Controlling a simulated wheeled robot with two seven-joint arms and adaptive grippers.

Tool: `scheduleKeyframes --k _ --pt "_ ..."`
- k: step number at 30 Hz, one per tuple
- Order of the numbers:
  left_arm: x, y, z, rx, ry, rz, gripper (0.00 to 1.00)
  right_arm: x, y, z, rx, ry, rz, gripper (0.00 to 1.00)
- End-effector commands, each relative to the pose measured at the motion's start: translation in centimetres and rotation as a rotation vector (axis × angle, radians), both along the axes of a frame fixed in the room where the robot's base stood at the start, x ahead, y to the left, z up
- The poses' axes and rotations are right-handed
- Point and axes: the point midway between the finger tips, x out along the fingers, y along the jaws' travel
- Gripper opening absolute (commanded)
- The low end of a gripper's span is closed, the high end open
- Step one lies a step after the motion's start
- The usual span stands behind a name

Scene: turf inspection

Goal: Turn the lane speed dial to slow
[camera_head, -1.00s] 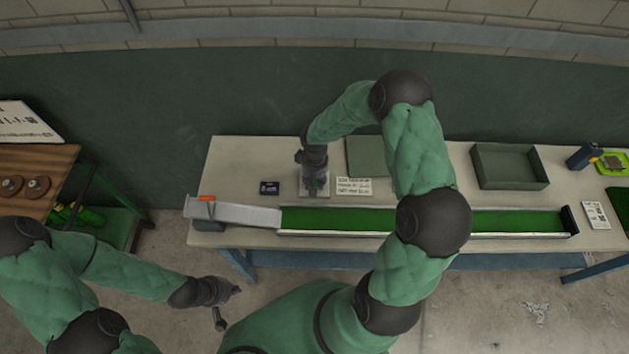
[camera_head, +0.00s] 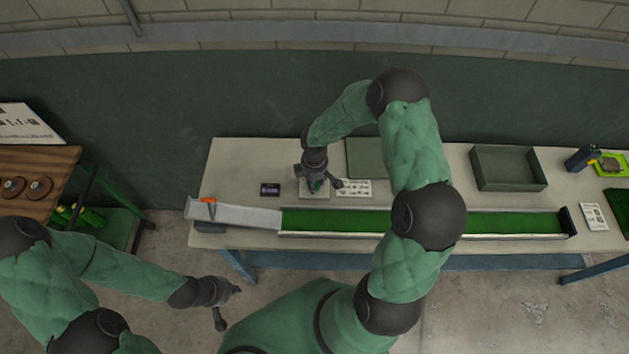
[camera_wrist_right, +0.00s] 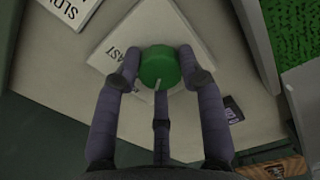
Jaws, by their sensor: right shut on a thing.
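The lane speed dial is a round green knob (camera_wrist_right: 160,66) on a pale square plate (camera_wrist_right: 183,22) in the right wrist view. Letters reading "AST" show on the plate beside it, the rest of the word hidden. A short white mark on the knob points towards the lower edge of that view. My right gripper (camera_wrist_right: 160,80) is shut on the knob, its fingers around the sides. In the head view, my right gripper (camera_head: 318,184) is over the plate and mostly hides the knob. My left gripper (camera_head: 228,306) is open and empty, in front of the table.
A printed card (camera_head: 355,187) lies right of the dial and a small black display (camera_head: 270,189) left of it. The green lane (camera_head: 335,221) with its pale ramp (camera_head: 235,215) runs along the front. A green tray (camera_head: 509,185) stands further right.

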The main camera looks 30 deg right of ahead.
Motion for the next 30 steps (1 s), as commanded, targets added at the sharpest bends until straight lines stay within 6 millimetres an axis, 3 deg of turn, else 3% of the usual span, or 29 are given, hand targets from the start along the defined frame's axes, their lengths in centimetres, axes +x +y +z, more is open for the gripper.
scheduleKeyframes --k 9,26,27,29,30 --pt "0.0 0.0 0.42 0.0 0.0 0.0 0.0 -0.02 0.03 -0.02 0.001 0.001 0.129 0.07" --pt "0.0 0.0 0.47 0.0 0.0 0.0 0.0 -0.01 0.02 -0.03 0.0 0.0 0.16 0.07" --pt "0.0 0.0 0.47 0.0 0.0 0.0 0.0 -0.01 0.02 -0.03 0.0 0.0 0.159 0.46" --pt "0.0 0.0 0.47 0.0 0.0 0.0 0.0 -0.02 0.03 -0.03 0.0 0.0 0.159 0.63" --pt "0.0 0.0 0.47 0.0 0.0 0.0 0.0 -0.01 0.02 -0.03 0.0 0.0 0.159 0.64"
